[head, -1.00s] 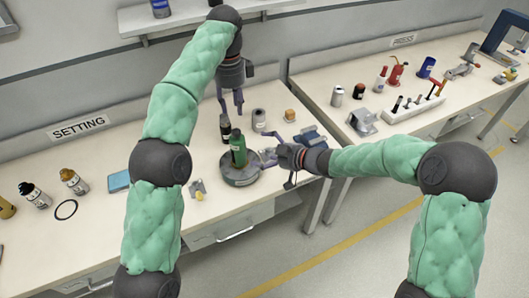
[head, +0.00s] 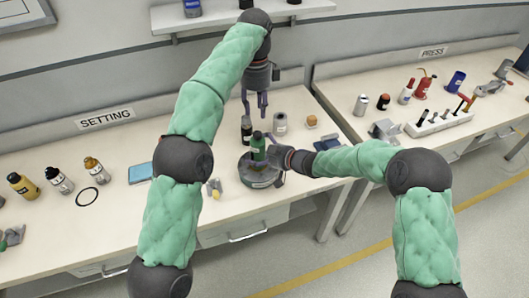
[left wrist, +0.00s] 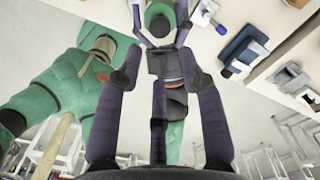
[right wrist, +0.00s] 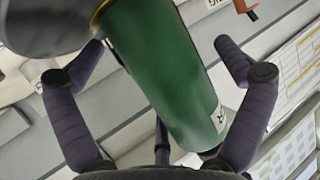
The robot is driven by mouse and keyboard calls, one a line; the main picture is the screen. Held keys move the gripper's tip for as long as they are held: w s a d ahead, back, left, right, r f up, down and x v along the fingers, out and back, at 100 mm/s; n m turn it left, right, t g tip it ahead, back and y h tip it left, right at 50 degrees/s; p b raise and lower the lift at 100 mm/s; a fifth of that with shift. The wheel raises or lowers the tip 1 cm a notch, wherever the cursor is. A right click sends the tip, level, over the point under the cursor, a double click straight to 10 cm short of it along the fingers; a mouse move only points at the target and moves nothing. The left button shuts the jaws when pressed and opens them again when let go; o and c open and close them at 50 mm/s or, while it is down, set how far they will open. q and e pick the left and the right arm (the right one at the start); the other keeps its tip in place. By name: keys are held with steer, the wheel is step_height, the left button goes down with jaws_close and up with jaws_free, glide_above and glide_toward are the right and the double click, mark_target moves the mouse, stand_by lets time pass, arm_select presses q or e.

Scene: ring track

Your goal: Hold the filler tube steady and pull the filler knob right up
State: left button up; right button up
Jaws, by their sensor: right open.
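The green filler tube (head: 257,152) stands upright on a round grey base (head: 259,181) on the setting bench. My right gripper (head: 270,157) is at the tube from the right. In the right wrist view its open fingers lie on either side of the tube (right wrist: 165,75), with gaps visible. My left gripper (head: 254,106) hangs above and slightly behind the tube, fingers pointing down, apart and empty.
A grey cylinder (head: 280,124) and an orange-topped piece (head: 312,121) are behind to the right. A small grey and yellow piece (head: 213,188) lies left of the base. A blue box (head: 140,173) is further left.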

mark_target(257, 132)
steer(key=shift+c, duration=0.3)
steer(key=c, duration=1.3)
arm_select(q)
steer(key=shift+o, duration=1.4)
arm_select(e)
steer(key=shift+c, duration=0.2)
arm_select(q)
steer(key=shift+o, duration=0.2)
steer(key=s+m, duration=0.1)
steer(key=d+r+m+t+y, duration=0.1)
steer(key=m, duration=0.1)
steer(key=shift+s+d+t, duration=0.15)
steer(key=shift+s+t, duration=0.15)
steer(key=shift+s, duration=0.1)
steer(key=f+m, duration=0.1)
steer(key=f, duration=0.2)
steer(key=w+f+m+t+y, duration=0.1)
steer(key=f+m, duration=0.1)
steer(key=f, duration=0.2)
steer(key=a+f+m+t, duration=0.1)
steer(key=f, duration=0.2)
steer(key=shift+w+a+f+m, duration=0.1)
steer(key=shift+w+f+m, duration=0.1)
steer(key=shift+w+m, duration=0.15)
